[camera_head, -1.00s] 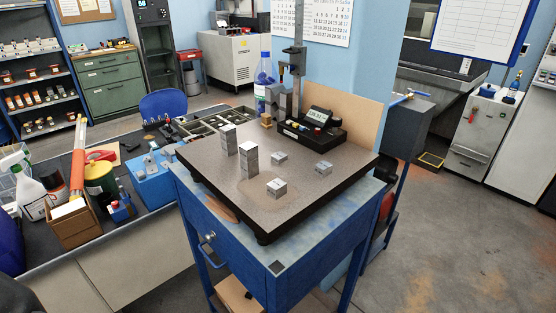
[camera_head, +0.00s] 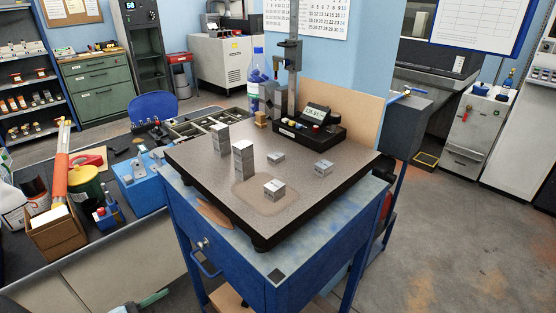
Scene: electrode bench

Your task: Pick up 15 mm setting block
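Several grey metal blocks stand apart on the dark granite plate (camera_head: 310,205). A tall block (camera_head: 243,159) stands left of centre, with another tall block (camera_head: 220,140) behind it. A low block (camera_head: 274,190) sits near the front, a flatter one (camera_head: 276,157) lies behind it, and another low one (camera_head: 323,168) is to the right. Their markings are too small to read, so I cannot tell which is the 15 mm setting block. A dark and teal part, apparently of my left gripper (camera_head: 146,302), shows at the bottom edge, well away from the blocks. My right gripper is out of view.
A height gauge column (camera_head: 292,80) and a digital readout (camera_head: 316,117) stand at the plate's back. The plate rests on a blue cart (camera_head: 235,255). A side bench at left holds a blue box (camera_head: 146,186) and a cardboard box (camera_head: 55,235). The plate's front right is clear.

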